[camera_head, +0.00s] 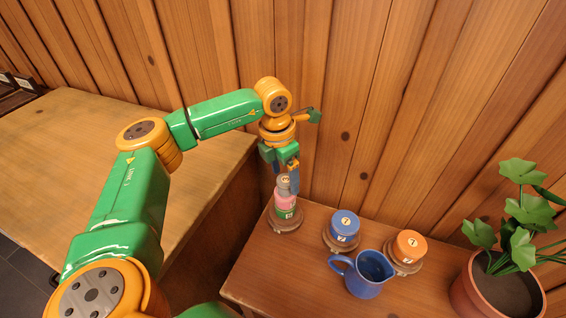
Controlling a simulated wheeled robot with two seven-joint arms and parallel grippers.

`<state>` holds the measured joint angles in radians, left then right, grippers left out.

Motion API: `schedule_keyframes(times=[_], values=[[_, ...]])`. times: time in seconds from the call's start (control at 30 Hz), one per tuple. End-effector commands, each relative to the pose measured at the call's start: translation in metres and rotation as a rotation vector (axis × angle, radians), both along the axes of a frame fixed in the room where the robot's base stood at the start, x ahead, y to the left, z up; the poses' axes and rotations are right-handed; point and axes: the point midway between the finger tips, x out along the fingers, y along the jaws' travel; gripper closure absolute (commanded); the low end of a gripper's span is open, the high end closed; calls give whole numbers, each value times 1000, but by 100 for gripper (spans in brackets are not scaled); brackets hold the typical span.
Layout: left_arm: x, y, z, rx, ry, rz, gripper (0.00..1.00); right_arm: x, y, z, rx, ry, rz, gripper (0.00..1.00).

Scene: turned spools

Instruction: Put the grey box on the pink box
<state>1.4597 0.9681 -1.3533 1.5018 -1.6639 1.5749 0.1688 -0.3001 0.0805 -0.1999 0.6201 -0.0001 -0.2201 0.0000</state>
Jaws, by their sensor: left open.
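The grey box (284,184), a small round piece, appears to sit upright on the pink box (285,200). The pink box stands on a green piece (287,213), and that stack rests on a brown round stand (285,225). My left gripper (289,182) points down at the top of the stack and is open, with its fingers at the grey box. A dark finger hides part of the grey box's right side. My right gripper is not in view.
A blue spool (343,223) and an orange spool (409,246) stand on brown stands to the right. A blue jug (366,273) is in front of them. A potted plant (505,285) is at the far right. The wooden wall (370,100) is close behind. The front left tabletop (290,275) is clear.

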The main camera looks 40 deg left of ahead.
Motion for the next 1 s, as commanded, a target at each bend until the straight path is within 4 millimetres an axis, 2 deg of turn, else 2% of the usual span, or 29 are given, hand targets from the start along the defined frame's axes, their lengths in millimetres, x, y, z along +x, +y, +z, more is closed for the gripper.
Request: schedule_keyframes(times=[0.1, 0.2, 0.3, 0.4, 1.0], values=[[-3, 1, 37, -1, -7, 0, 17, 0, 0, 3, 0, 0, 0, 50], [-6, 2, 64, -1, -6, -1, 17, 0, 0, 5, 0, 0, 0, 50], [-8, 3, 84, 0, -4, 0, 17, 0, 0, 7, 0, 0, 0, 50], [-10, 4, 95, -1, -3, 0, 17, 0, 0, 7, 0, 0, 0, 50], [-11, 4, 98, 0, 0, 0, 17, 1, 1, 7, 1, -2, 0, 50]])
